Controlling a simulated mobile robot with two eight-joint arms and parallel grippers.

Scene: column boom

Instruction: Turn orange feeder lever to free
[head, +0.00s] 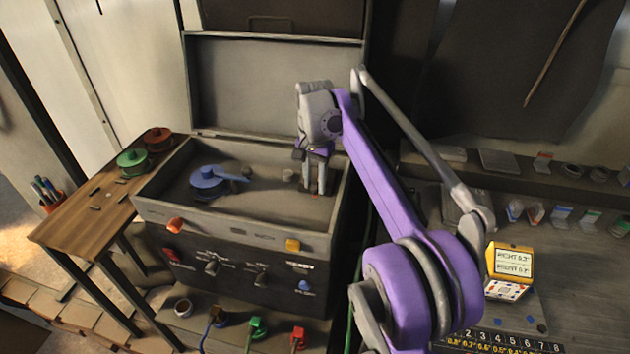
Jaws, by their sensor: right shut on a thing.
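A grey machine box (235,215) stands open with its lid raised at the back. My right gripper (315,190) points down into the right part of its tray. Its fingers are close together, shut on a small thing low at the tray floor. Only a trace of orange-brown shows at the fingertips, where the orange feeder lever seems to be; its shape and the way it points are hidden. A blue lever (208,180) on a round hub sits in the left part of the tray, its arm pointing right. My left gripper is out of view.
The box front has an orange tab (175,225), a yellow tab (292,245) and several knobs. A wooden side table (85,225) at left holds a green spool (132,160) and a red-brown spool (158,138). A yellow display (510,262) stands at right. My right arm crosses the middle.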

